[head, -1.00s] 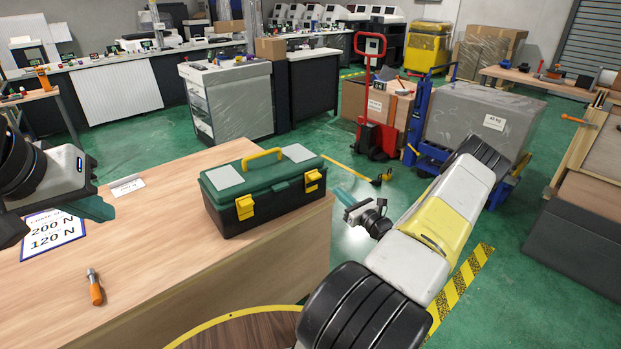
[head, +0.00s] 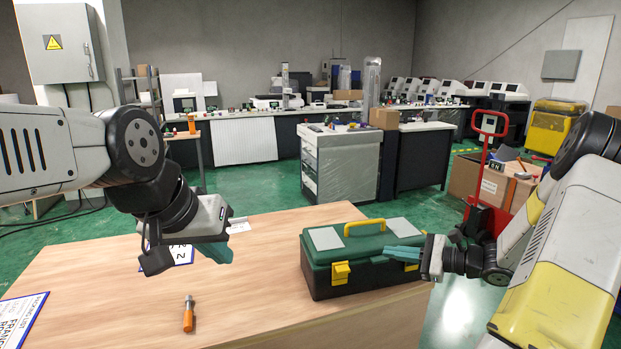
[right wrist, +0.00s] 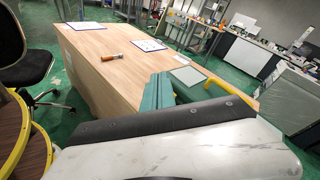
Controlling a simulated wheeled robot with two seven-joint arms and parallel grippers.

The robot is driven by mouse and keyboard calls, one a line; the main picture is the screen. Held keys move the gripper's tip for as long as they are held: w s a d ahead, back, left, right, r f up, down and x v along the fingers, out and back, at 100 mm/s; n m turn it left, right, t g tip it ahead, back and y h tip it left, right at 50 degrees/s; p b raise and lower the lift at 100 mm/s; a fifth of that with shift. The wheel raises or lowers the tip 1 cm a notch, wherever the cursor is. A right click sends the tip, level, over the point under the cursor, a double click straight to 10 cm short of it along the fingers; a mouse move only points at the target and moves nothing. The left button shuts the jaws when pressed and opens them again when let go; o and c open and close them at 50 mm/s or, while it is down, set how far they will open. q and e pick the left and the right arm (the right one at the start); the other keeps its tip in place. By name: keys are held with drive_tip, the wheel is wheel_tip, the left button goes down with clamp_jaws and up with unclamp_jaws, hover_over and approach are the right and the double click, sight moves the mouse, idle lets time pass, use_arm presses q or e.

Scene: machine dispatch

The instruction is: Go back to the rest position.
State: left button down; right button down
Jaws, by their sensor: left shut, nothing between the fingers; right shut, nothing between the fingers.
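My left gripper (head: 222,252) is shut and empty, above the wooden table (head: 240,295) and in front of a printed sheet that it partly hides. My right gripper (head: 392,254) is shut and empty. In the head view its teal fingers overlap the right part of the green toolbox; I cannot tell whether they touch it. In the right wrist view the teal fingers (right wrist: 157,98) show beside part of the toolbox's green lid.
The closed green and black toolbox (head: 325,277) stands on the table's right part. An orange-handled screwdriver (head: 188,316) and printed sheets lie on the table. A red pallet jack (head: 488,165) with boxes stands behind right. A black chair (right wrist: 18,55) shows in the right wrist view.

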drive_tip(key=s+a+r+n+g+h, duration=0.4)
drive_tip(key=s+a+r+n+g, duration=0.2)
drive_tip(key=s+a+r+n, duration=0.5)
drive_tip(key=s+d+r+n+t+h, duration=0.1)
drive_tip(key=s+r+n+t+h, duration=0.1)
drive_tip(key=s, duration=0.4)
drive_tip(key=s+d+r+n+t+h, duration=0.1)
drive_tip(key=s+r+n+t+h, duration=0.1)
drive_tip(key=s+r+n+h, duration=0.3)
drive_tip(key=shift+s+d+n, duration=0.35)
drive_tip(key=shift+s+n, duration=0.25)
drive_tip(key=shift+s, duration=0.55)
